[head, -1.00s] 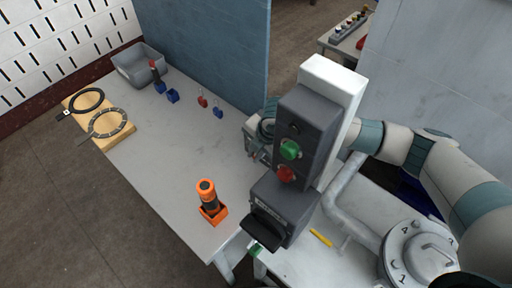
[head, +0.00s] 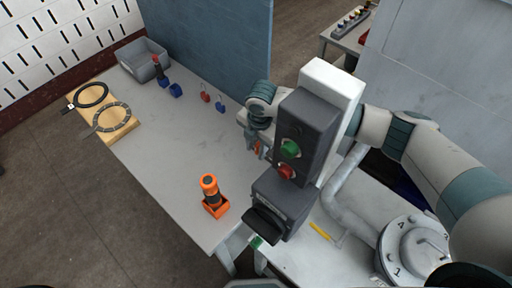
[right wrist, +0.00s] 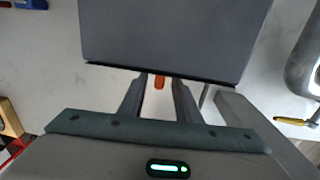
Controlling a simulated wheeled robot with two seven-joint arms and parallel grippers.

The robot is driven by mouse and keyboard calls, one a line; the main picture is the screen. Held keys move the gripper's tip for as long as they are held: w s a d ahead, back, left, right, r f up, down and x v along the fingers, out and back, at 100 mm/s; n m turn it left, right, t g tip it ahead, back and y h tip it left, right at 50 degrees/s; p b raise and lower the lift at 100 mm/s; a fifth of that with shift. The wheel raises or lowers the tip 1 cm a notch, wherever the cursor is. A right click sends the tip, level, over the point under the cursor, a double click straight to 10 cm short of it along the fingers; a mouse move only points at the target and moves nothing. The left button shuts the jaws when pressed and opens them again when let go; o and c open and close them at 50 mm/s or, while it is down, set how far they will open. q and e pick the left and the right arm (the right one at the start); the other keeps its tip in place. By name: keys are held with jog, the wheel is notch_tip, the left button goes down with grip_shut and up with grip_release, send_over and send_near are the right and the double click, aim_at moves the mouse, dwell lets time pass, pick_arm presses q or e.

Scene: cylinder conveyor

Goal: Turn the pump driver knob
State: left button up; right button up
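A dark grey control box (head: 305,125) on a white post carries a green knob (head: 290,148) and a red knob (head: 286,171) on its front. My right gripper (head: 256,148) is at the box's left side, partly hidden behind it in the head view. In the right wrist view, the two fingers of my right gripper (right wrist: 158,84) are apart, their tips under the edge of the dark box (right wrist: 175,40). A small orange piece (right wrist: 159,82) shows between them; contact cannot be told. Which knob drives the pump is not readable. My left gripper is not in view.
A lower box (head: 285,200) with a black protruding part stands below the control box. An orange-and-black tool in an orange holder (head: 214,206), padlocks (head: 205,97), a grey bin (head: 140,65) and rings on a wooden board are on the table. A pipe and round flange (head: 410,245) stand at right.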

jog(key=shift+r, duration=0.1)
jog(key=shift+r+b, duration=0.3)
jog(key=shift+r, duration=0.15)
notch_tip(320, 180, up, 16)
jog(key=s+b, duration=0.1)
jog(key=b, duration=0.4)
jog(key=shift+d+r, duration=0.15)
jog(key=shift+d, duration=0.3)
jog(key=shift+w, duration=0.1)
